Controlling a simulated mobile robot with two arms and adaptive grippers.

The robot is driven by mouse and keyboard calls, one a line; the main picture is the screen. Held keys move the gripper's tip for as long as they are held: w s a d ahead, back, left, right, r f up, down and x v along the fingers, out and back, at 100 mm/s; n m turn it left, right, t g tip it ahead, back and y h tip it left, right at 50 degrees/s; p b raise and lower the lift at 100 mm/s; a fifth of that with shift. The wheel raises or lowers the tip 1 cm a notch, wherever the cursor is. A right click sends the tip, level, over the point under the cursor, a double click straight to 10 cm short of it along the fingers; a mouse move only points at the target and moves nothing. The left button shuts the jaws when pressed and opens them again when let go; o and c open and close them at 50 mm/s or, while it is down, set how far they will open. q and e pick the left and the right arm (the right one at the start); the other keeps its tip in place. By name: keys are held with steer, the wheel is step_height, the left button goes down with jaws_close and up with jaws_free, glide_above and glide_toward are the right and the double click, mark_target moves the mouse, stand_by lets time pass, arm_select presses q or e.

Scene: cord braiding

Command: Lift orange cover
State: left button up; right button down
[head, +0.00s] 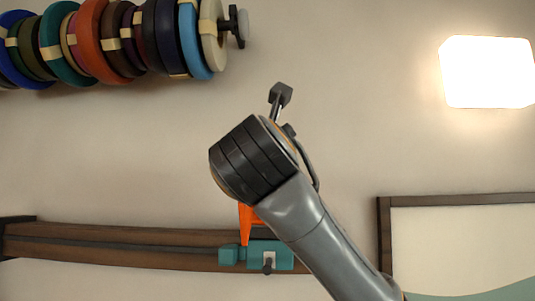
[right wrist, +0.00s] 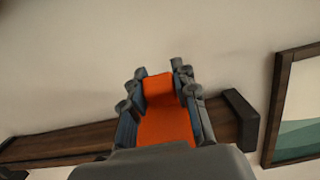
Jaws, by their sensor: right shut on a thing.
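The orange cover (right wrist: 165,126) fills the space between the fingers of my right gripper (right wrist: 158,74) in the right wrist view. The gripper is shut on it, with fingers along both its sides. In the head view a small part of the orange cover (head: 246,224) shows below my right wrist, just above a teal clamp-like block (head: 285,254) on the wooden rail. I cannot tell whether the cover touches the block. My left gripper is in neither view.
The brown wooden rail (head: 110,240) runs along the wall at lower left. Several coloured rings (head: 87,40) hang on a rod at upper left. A framed picture (head: 460,245) is at lower right, and a bright lamp (head: 488,72) at upper right. The wall between is bare.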

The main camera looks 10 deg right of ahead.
stand_by(0.3)
steer(key=c, duration=1)
jaws_free()
steer(key=shift+s, duration=0.1)
steer(key=v, duration=1.2)
steer(key=shift+a, duration=0.1)
